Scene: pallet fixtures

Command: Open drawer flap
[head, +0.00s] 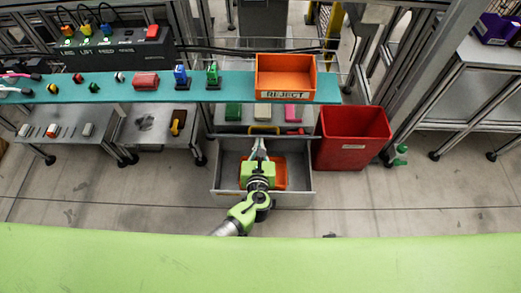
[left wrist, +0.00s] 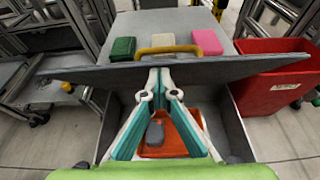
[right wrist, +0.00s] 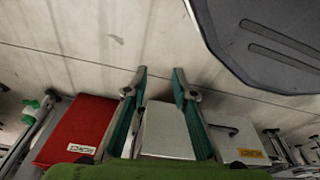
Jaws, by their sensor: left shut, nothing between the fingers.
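The grey drawer (head: 302,180) stands pulled out below the teal shelf, with an orange tray (head: 282,175) inside. In the left wrist view the grey flap (left wrist: 95,75) spans the drawer, tilted, with a yellow handle (left wrist: 143,54) at its far edge. The handle also shows in the head view (head: 264,129). My left gripper (head: 258,142) is shut and empty over the drawer. In the left wrist view its fingertips (left wrist: 158,72) overlap the flap just below the handle; I cannot tell whether they touch. My right gripper (right wrist: 161,72) is open and empty, away from the drawer.
A red bin (head: 352,137) stands right of the drawer. Green (left wrist: 123,48), white (left wrist: 155,42) and pink (left wrist: 207,42) blocks lie behind the flap. An orange REJECT bin (head: 286,75) sits on the shelf above. A grey item (left wrist: 155,133) lies in the tray. The floor in front is clear.

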